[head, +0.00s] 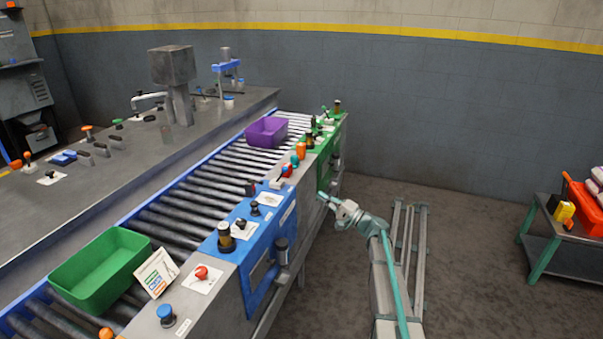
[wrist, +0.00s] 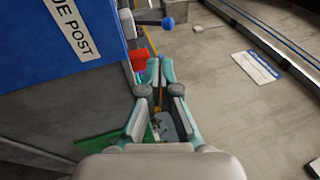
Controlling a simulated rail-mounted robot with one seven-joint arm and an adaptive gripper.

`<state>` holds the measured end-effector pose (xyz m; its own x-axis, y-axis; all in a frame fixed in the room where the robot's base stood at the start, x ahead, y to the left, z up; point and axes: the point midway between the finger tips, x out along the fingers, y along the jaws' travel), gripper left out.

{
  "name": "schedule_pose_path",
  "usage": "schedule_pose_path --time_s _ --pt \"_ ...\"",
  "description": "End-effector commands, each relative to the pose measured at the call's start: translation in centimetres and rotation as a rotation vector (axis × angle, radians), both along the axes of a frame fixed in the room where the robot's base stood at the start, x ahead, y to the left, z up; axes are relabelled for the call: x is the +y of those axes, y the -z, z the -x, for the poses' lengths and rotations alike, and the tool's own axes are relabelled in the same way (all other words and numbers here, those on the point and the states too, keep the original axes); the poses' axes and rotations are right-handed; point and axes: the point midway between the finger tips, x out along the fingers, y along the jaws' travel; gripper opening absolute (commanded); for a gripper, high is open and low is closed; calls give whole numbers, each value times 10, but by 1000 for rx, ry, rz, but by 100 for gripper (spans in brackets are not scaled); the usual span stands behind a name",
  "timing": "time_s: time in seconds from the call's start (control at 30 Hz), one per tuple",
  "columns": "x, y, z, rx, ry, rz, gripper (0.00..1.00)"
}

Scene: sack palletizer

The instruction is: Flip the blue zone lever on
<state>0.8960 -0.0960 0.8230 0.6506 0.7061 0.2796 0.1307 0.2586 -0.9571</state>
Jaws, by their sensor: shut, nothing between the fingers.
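The blue post panel (head: 268,235) is on the near side of the conveyor in the head view. Its blue face (wrist: 85,30) fills the upper left of the wrist view, with a label reading "UE POST". A short rod with a blue knob (wrist: 168,23) sticks out beside it; I cannot tell whether this is the blue zone lever or its position. My gripper (head: 323,197) is right of the panel in the head view, apart from it. In the wrist view my gripper (wrist: 152,72) is shut and empty, its tips below the blue knob in the picture.
A green bin (head: 100,268) and a purple bin (head: 266,132) sit on the roller conveyor (head: 190,205). A green panel (head: 328,145) stands farther along. A red part (wrist: 138,60) shows behind my fingers. Floor right of the conveyor is mostly clear; a table (head: 550,265) stands far right.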

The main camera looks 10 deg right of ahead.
Motion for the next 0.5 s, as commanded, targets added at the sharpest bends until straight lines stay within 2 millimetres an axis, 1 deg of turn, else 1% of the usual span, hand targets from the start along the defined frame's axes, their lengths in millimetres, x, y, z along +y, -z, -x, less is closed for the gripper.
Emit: schedule_pose_path --time_s 0.13,0.5 --pt "-4 -9 0 -30 15 -30 0" --pt "-3 -8 0 -35 17 -19 0"
